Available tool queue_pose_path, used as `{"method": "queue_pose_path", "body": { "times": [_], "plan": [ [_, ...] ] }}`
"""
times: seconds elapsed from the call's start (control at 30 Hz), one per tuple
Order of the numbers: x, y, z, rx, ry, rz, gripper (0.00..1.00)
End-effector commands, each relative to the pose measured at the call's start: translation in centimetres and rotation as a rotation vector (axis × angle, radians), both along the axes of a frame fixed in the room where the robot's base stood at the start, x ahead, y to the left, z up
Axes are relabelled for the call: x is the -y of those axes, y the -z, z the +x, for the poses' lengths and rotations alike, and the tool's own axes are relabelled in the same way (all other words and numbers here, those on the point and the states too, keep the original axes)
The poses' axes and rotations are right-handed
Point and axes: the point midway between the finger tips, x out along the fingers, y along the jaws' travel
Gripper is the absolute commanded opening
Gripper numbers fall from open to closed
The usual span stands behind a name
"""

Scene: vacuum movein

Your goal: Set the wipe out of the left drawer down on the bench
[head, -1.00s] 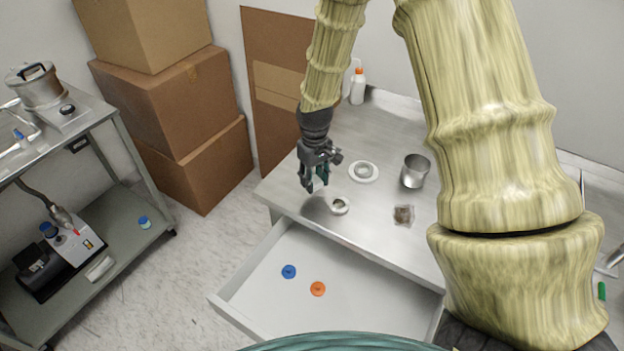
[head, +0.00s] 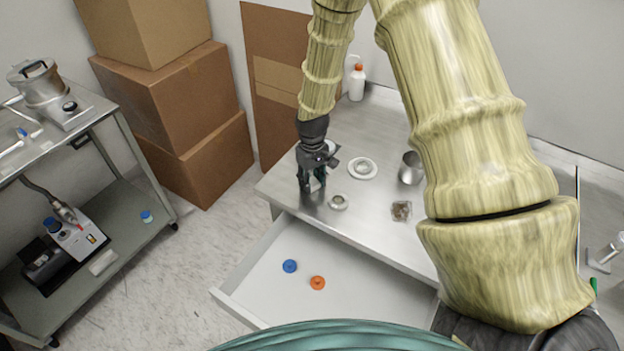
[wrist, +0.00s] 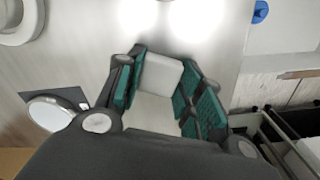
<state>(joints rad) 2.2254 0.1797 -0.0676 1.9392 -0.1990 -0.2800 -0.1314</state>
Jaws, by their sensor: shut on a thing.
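My gripper (head: 312,186) is low over the left end of the steel bench (head: 365,137), pointing down. In the wrist view its green-padded fingers (wrist: 160,95) are shut on the wipe (wrist: 160,74), a small white folded piece. The fingers mostly hide the wipe in the head view. I cannot tell whether its lower edge touches the bench. The left drawer (head: 250,262) stands open below the bench front, with a blue disc (head: 289,266) and an orange disc (head: 317,283) inside.
A small round dish (head: 338,202) stands just right of my gripper. A white ring-shaped dish (head: 362,168), a metal cup (head: 411,168), a brown sample (head: 401,211) and a white bottle (head: 357,82) are also on the bench. Cardboard boxes (head: 190,110) and a cart (head: 110,225) are left.

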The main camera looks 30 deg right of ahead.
Motion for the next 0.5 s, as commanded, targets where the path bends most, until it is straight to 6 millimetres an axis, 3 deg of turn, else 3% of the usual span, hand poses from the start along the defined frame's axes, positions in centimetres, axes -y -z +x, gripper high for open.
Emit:
{"method": "queue_pose_path", "body": {
  "times": [0.1,0.13,0.23,0.5],
  "plan": [
    [0.0,0.29,-0.02,0.0,0.0,0.0,0.24],
    [0.0,0.24,0.0,0.0,0.0,0.0,0.4],
    [0.0,0.21,0.0,0.0,0.0,0.0,0.58],
    [0.0,0.19,0.0,0.0,0.0,0.0,0.58]
  ]
}}
